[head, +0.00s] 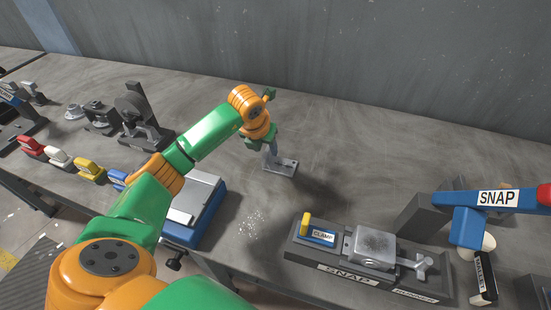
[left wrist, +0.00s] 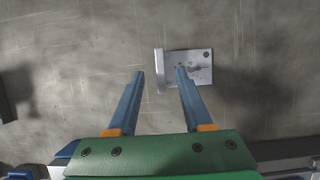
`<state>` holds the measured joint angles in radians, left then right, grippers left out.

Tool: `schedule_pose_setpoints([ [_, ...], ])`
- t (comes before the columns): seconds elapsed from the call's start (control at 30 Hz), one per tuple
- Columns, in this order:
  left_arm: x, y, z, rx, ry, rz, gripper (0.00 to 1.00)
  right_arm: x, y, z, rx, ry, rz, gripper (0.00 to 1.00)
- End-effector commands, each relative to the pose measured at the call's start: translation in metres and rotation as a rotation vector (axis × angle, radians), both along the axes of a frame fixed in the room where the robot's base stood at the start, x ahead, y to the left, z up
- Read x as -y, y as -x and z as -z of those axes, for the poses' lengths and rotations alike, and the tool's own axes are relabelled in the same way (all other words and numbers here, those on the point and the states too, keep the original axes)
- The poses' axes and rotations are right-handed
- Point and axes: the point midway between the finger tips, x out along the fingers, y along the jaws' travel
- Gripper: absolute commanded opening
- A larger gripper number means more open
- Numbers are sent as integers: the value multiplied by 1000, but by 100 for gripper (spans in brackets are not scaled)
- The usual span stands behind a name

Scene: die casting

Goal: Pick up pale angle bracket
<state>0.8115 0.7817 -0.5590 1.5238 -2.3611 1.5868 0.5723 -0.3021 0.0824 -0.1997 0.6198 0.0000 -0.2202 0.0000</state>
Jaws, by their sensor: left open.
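The pale angle bracket (head: 285,167) lies on the grey table near the middle of the head view, its flat holed plate down. In the left wrist view the bracket (left wrist: 201,58) shows its plate to the right and its upright flange to the left. My left gripper (head: 268,155) points down at the bracket, open. In the left wrist view its two blue fingers (left wrist: 160,73) are apart, with the flange between the tips and the right fingertip over the plate. Contact cannot be told. My right gripper is not in view.
A blue-edged scale-like box (head: 205,203) stands left of the bracket. Coloured blocks (head: 90,171) and dark fixtures stand at the left. The table behind and right of the bracket is clear.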

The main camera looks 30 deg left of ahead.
Motion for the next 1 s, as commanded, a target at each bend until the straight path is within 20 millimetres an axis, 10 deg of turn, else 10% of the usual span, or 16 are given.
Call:
schedule_pose_setpoints([
  [0.37, -2, -11, 25, 0, 2, 4, 50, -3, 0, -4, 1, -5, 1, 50],
  [0.57, -2, -11, 25, 0, 2, 5, 0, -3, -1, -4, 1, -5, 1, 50],
  [1.0, -2, -11, 25, 2, 3, 6, 0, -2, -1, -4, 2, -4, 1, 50],
])
